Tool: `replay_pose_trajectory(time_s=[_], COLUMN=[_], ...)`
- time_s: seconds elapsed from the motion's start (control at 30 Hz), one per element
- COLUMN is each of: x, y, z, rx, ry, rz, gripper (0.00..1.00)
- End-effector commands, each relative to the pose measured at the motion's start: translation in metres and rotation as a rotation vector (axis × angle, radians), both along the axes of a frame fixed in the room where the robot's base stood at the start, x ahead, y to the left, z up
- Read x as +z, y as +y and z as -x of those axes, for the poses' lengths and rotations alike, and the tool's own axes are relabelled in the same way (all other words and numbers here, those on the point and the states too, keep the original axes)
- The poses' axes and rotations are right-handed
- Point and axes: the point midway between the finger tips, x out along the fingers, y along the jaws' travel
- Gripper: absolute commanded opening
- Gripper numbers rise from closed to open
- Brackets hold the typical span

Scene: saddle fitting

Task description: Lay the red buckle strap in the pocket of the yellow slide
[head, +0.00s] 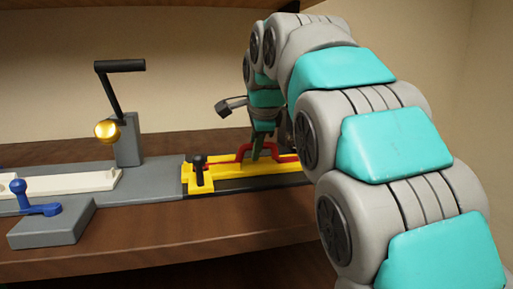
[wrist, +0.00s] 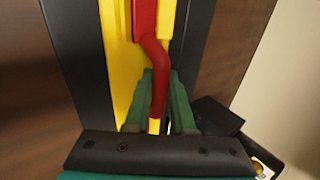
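The red buckle strap (head: 225,162) lies along the yellow slide (head: 203,186), with a raised bridge in its middle. In the wrist view the strap (wrist: 153,60) runs from the top down between my fingers, over the slide (wrist: 121,70). My gripper (head: 257,154) points down at the raised bridge. In the wrist view its green fingers (wrist: 160,85) sit close against both sides of the strap, with no clear gap, so it looks shut on it. Whether the strap is fully down in the pocket cannot be told; the arm hides part of the far end.
A black knob (head: 198,161) stands at the slide's left end. To the left are a grey post with a black crank (head: 128,140), a gold ball (head: 107,131), a white bar (head: 75,182) and a blue lever (head: 35,208) on a grey block. The wooden shelf front (head: 170,240) is clear.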

Motion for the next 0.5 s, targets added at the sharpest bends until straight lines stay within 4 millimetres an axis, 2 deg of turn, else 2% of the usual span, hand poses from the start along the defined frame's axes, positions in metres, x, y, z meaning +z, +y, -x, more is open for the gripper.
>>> replay_pose_trajectory(time_s=[0.03,0.23,0.5], x=[0.0002,0.0005,0.0013], y=[-0.0001,-0.0001,0.0000], z=[0.0000,-0.0001,-0.0001], rx=[0.000,0.000,0.000], ry=[0.000,-0.001,-0.001], rz=[0.000,0.000,0.000], gripper=[0.28,0.51,0.51])
